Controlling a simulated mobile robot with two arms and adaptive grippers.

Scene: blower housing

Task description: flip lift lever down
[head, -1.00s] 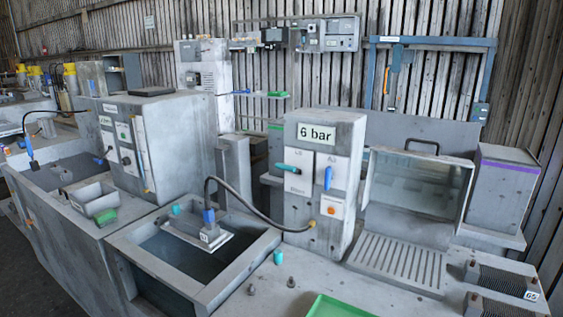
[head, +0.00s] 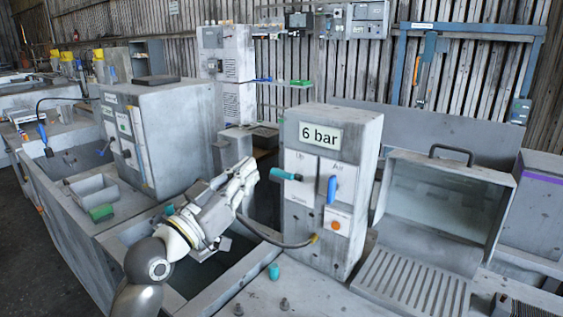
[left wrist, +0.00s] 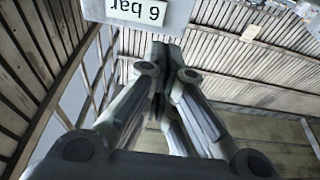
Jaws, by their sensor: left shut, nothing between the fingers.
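The grey control box (head: 331,190) carries a "6 bar" sign (head: 320,135). The teal lever (head: 286,174) on its front points left, roughly level, with a label reading "Up" above it and another small label below it. My left gripper (head: 250,172) is shut and empty, just left of the lever's tip; I cannot tell whether they touch. In the left wrist view the gripper's closed fingers (left wrist: 166,55) reach towards the box with the upside-down sign (left wrist: 138,10). The lever is not seen there. My right gripper is out of view.
A blue lever (head: 331,189) beside the teal one points down, above an orange button (head: 334,226). A dark hose (head: 262,234) runs from the box's lower corner to the left. A clear-fronted cabinet (head: 436,208) stands right. An open basin lies below my left arm.

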